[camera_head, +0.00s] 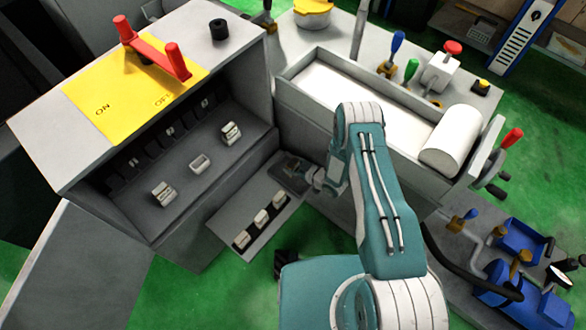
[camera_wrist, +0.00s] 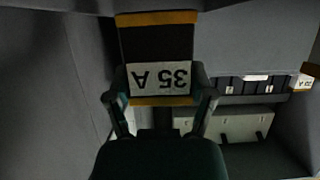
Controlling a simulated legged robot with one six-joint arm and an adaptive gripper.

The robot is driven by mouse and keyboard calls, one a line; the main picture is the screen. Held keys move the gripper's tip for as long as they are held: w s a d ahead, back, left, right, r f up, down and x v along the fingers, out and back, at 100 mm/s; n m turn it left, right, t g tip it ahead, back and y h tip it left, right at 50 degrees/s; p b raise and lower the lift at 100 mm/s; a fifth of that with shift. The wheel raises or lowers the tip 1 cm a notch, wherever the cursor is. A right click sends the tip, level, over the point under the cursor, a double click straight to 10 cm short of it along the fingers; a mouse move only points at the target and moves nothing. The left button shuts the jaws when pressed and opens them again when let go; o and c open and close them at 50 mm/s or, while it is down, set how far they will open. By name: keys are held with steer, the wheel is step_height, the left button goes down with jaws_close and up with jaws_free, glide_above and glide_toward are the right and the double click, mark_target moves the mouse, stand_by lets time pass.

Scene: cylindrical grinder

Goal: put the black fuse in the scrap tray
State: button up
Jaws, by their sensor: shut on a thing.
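In the wrist view my gripper (camera_wrist: 160,98) is shut on the black fuse (camera_wrist: 156,42). The fuse has a dark body, orange bands at its ends and a white label reading 35 A, upside down in this view. In the head view my gripper (camera_head: 305,178) is in front of the open fuse cabinet's right side, over or near the inner end of a small grey shelf (camera_head: 226,224). The fuse is too small and dark there to make out clearly. I cannot tell for certain which container is the scrap tray.
Several white-labelled fuses (camera_head: 261,217) stand on the shelf. The cabinet (camera_head: 190,215) holds more fuses, with a red-handled lever (camera_head: 150,48) on its yellow top. A grinder (camera_head: 300,62) with a long, pale trough stands behind my arm.

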steer(key=shift+f, duration=1.45)
steer(key=o, duration=1.1)
steer(key=shift+o, duration=0.2)
steer(key=v, duration=1.2)
steer(key=shift+r, duration=0.1)
